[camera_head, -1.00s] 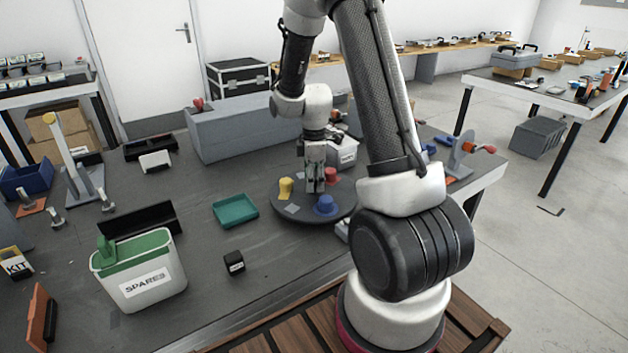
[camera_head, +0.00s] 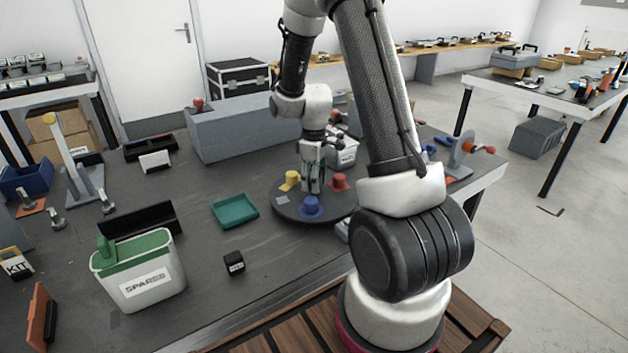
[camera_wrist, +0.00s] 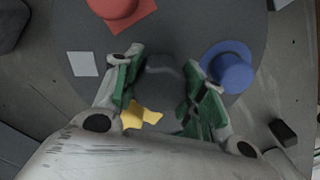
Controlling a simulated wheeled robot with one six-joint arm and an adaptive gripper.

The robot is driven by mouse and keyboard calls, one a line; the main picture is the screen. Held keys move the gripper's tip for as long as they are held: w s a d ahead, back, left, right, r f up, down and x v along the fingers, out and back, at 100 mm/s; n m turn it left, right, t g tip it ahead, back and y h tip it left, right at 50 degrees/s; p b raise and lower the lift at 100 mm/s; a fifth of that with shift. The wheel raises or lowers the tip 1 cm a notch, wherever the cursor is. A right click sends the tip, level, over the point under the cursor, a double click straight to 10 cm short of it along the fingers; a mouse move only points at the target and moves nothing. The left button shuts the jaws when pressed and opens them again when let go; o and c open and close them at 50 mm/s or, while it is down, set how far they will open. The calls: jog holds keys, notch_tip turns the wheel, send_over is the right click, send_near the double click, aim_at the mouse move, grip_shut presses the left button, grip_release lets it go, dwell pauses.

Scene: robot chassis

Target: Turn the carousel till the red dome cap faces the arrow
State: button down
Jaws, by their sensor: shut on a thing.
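The carousel (camera_head: 284,209) is a dark round disc on the bench. It carries a red cap (camera_head: 339,181) at the right, a blue cap (camera_head: 311,206) at the front and a yellow cap (camera_head: 291,179) at the left back. My gripper (camera_head: 313,186) points down at the disc's middle. In the wrist view my gripper (camera_wrist: 161,82) is shut on the grey centre knob (camera_wrist: 160,72). The red cap (camera_wrist: 117,9) is cut by the top edge, the blue cap (camera_wrist: 230,66) is at the right, and the yellow cap (camera_wrist: 140,114) is partly hidden by a finger. I cannot make out the arrow.
A teal tray (camera_head: 235,211) and a small black block (camera_head: 234,262) lie left of the carousel. A white SPARES bin (camera_head: 142,282) stands front left. A long grey box (camera_head: 236,135) is behind. A white container (camera_head: 346,154) stands close behind the disc.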

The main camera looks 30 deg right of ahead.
jog(key=shift+w+r+m, duration=0.1)
jog(key=shift+m, duration=7.9)
jog(key=c, duration=0.8)
grip_release()
